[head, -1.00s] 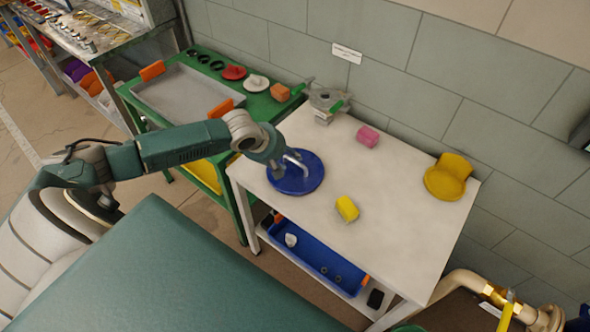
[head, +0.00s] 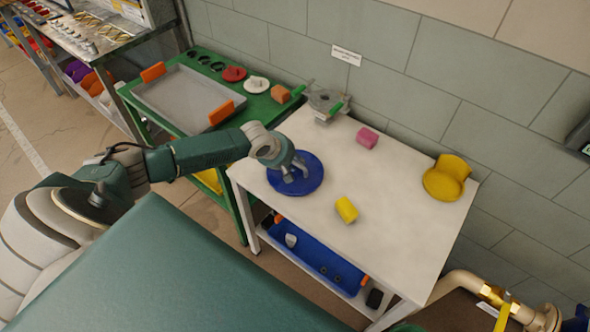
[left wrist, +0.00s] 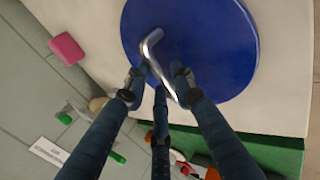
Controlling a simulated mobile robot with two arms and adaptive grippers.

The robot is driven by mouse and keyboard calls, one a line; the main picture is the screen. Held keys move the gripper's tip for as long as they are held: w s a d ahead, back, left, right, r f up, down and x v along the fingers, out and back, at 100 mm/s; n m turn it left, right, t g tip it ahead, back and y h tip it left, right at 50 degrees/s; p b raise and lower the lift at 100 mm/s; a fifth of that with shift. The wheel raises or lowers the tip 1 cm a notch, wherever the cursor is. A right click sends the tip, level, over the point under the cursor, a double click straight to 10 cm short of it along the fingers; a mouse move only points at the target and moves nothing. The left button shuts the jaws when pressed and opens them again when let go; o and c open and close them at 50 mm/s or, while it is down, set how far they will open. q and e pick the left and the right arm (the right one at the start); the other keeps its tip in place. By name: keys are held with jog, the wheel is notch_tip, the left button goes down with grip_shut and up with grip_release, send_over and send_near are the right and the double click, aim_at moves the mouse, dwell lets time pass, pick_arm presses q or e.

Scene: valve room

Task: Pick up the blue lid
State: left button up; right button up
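The blue lid (head: 313,182) lies flat on the white table, near its left end. In the left wrist view the round blue lid (left wrist: 215,45) fills the upper middle, with a bent metal handle (left wrist: 152,50) on it. My left gripper (head: 294,173) is just above the lid, fingers pointing down. In the left wrist view its fingers (left wrist: 158,82) are spread, with the handle running between them. A gap shows between the outer fingertips and the handle; whether any finger touches it is unclear. My right gripper is not in view.
The white table (head: 385,220) also carries a yellow block (head: 346,210), a pink block (head: 367,138), a yellow holder (head: 445,180) and a grey clamp-like fixture (head: 325,103). A green bench (head: 215,70) with a grey tray (head: 185,98) adjoins at left. A blue bin (head: 315,255) sits below.

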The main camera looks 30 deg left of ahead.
pick_arm(q)
grip_shut()
jog(key=shift+w+r, duration=0.1)
jog(key=shift+w, duration=0.05)
